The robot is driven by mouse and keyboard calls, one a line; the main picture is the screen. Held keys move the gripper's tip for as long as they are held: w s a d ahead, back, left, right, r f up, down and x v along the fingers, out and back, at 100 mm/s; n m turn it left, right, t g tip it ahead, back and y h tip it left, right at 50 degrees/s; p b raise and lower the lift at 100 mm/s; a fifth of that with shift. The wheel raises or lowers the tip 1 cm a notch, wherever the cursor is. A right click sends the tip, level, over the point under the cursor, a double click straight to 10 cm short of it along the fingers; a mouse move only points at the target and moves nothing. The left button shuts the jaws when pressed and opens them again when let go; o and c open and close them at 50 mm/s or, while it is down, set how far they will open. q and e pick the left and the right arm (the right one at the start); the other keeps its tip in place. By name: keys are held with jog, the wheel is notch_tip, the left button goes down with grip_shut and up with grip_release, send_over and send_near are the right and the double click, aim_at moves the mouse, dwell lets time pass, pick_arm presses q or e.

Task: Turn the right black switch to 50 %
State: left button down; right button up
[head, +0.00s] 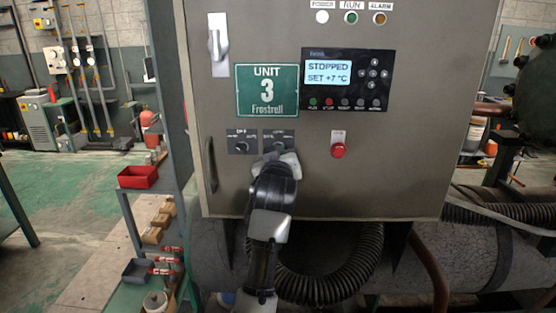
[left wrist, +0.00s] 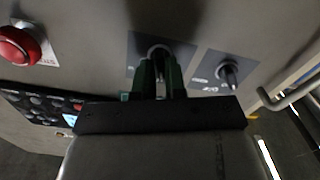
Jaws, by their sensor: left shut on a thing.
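The right black switch sits on a dark plate (head: 279,134) on the grey cabinet front, in the head view. My left gripper (head: 277,156) comes up from below and covers the switch's knob there. In the left wrist view, which is turned upside down, my gripper's two fingers (left wrist: 161,76) are shut around the right black switch (left wrist: 158,52). Only the top of the knob shows, so I cannot read its setting. The left black switch (head: 240,147) is on the plate beside it; it also shows in the left wrist view (left wrist: 230,73). My right gripper is not in view.
A red button (head: 338,150) is right of the switches. Above are a green "UNIT 3" sign (head: 267,91) and a display (head: 328,72) reading "STOPPED, SET +7 °C". A cabinet handle (head: 211,165) is at left. A black corrugated hose (head: 330,283) hangs below.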

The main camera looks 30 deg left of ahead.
pick_arm(q)
jog(key=shift+n, duration=0.4)
jog(key=n, duration=0.2)
jog(key=shift+d+n+b, duration=0.1)
jog(key=shift+n+b, duration=0.25)
jog(key=shift+n, duration=0.05)
jog(key=c, duration=1.6)
grip_release()
jog(key=shift+n, duration=0.4)
jog(key=o, duration=0.3)
jog(key=shift+o, duration=0.2)
